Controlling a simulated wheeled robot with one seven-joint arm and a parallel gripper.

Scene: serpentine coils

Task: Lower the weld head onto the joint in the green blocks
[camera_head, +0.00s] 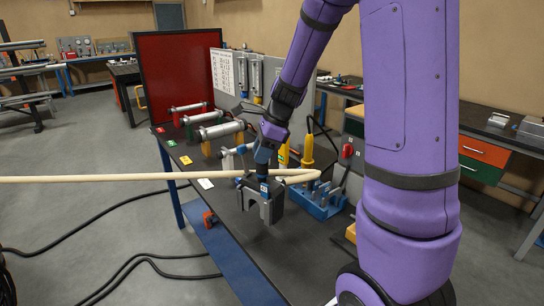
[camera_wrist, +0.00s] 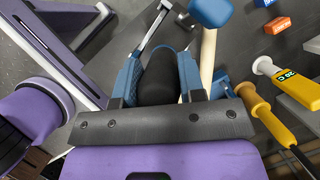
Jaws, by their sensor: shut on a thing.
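My gripper (camera_head: 264,158) is shut on the weld head (camera_head: 270,207), a grey block with a notch in its underside. It hangs upright over the front part of the dark bench. In the wrist view my blue fingers (camera_wrist: 160,70) close around a black grip (camera_wrist: 158,78); the weld head's lower part is hidden there. The green blocks (camera_head: 190,133) hold a silver pipe (camera_head: 203,117) on the bench, behind and left of the weld head and apart from it. The joint in that pipe is too small to make out.
Similar pipes stand in red blocks (camera_head: 177,119) behind and orange blocks (camera_head: 206,149) in front. A blue tool holder (camera_head: 320,205) stands to the right. A red screen (camera_head: 175,72) rises behind.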

